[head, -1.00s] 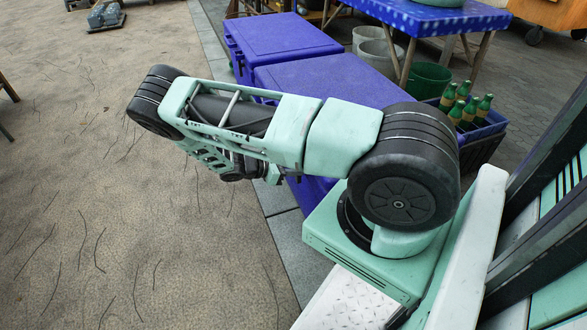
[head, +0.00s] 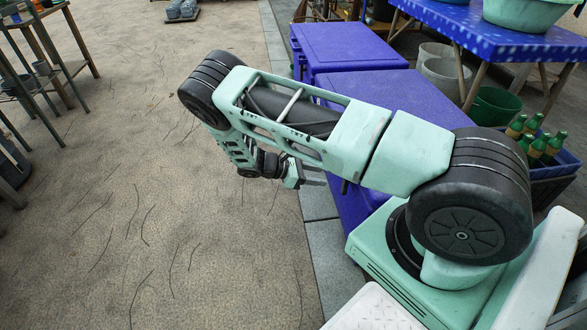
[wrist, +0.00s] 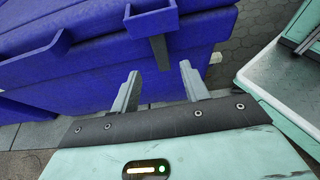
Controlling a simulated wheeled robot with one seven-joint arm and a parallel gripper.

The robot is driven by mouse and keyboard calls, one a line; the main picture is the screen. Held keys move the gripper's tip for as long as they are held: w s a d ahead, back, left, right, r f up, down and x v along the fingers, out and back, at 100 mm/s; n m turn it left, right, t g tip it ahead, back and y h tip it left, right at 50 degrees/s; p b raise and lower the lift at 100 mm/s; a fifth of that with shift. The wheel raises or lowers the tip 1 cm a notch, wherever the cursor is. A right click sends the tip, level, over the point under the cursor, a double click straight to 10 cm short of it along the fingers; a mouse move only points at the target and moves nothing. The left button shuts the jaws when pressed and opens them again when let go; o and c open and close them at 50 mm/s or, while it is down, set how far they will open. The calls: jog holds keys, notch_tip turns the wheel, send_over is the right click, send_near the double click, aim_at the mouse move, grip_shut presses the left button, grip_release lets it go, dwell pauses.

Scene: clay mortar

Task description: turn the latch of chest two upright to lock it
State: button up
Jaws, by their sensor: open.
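A nearer blue chest (head: 405,92) stands beside my arm in the head view, with a farther blue chest (head: 335,42) behind it. Neither shows a number I can read. In the wrist view, the blue chest side (wrist: 85,82) fills the upper part. A blue bracket (wrist: 150,20) sticks out from it, and a dark grey latch bar (wrist: 160,52) hangs down below the bracket. My gripper (wrist: 160,88) is open and empty, its fingers pointing at the chest. The latch tip lies between the fingers in the picture; I see no contact. In the head view my gripper (head: 314,176) is beside the nearer chest's front.
A second blue bracket (wrist: 35,58) is at the left in the wrist view. A crate of green bottles (head: 545,178), a green bucket (head: 495,107) and a blue table (head: 500,35) stand right of the chests. The sandy ground (head: 170,200) on the left is mostly open.

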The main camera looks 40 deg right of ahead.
jog(key=v, duration=0.8)
jog(key=shift+a, duration=0.1)
jog(key=s+a+r+m+t+y, duration=0.15)
jog(key=s+a+r+y, duration=0.25)
jog(key=a+r, duration=0.5)
jog(key=s+a+r+m+t+y, duration=0.15)
jog(key=s+a+r+y, duration=0.25)
jog(key=a+r, duration=0.6)
jog(key=s+a+r+t+y, duration=0.1)
jog(key=s+a+r, duration=0.2)
jog(key=s, duration=0.3)
jog(key=s+a+r+m+t+y, duration=0.1)
jog(key=s+a+r+t+y, duration=0.1)
jog(key=s+r, duration=0.3)
jog(key=s+a+r+t+y, duration=0.1)
jog(key=s+a+r, duration=0.15)
jog(key=s, duration=0.35)
notch_tip(320, 180, up, 25)
jog(key=p, duration=2.6)
jog(key=shift+s+a+r, duration=0.15)
jog(key=shift+a+r, duration=0.05)
jog(key=shift+a, duration=0.1)
